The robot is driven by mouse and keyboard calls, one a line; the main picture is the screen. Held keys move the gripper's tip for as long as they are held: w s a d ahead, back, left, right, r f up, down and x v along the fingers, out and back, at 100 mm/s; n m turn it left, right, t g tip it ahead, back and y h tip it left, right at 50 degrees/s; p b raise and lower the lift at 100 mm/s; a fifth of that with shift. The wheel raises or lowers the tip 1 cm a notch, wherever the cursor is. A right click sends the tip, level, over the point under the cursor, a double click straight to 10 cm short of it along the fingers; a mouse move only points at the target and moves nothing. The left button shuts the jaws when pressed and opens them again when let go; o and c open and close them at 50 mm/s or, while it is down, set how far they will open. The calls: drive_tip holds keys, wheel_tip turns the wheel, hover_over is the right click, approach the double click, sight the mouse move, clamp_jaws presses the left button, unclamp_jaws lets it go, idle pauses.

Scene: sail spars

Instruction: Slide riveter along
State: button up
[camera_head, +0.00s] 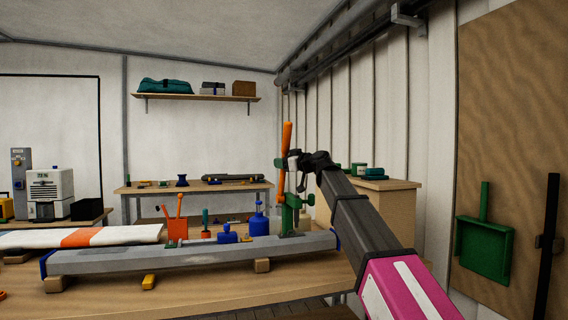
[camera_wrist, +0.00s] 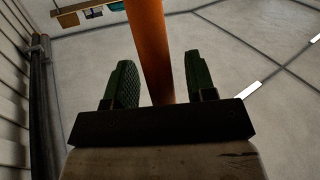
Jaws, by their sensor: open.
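The riveter (camera_head: 290,216) has a green body and stands upright near the right end of a long grey spar (camera_head: 190,254). Its long orange handle (camera_head: 286,142) rises almost straight up. My gripper (camera_head: 284,162) is beside the handle, well above the spar. In the wrist view my gripper (camera_wrist: 162,84) is open, with one green-padded finger on each side of the orange handle (camera_wrist: 148,40). Gaps show between the handle and both fingers. The wrist view does not show the riveter's body or the spar.
The spar rests on wooden blocks (camera_head: 262,265) on a workbench (camera_head: 200,291). Behind it stand a red-orange holder (camera_head: 177,229), a blue bottle (camera_head: 259,221) and other small tools. A white roll with an orange band (camera_head: 120,236) lies at left. A wooden cabinet (camera_head: 395,205) stands behind my arm.

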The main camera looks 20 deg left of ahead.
clamp_jaws()
drive_tip(key=shift+w+d, duration=0.4)
drive_tip(key=shift+d, duration=0.25)
unclamp_jaws()
drive_tip(key=v, duration=1.1)
drive_tip(key=shift+a, duration=0.1)
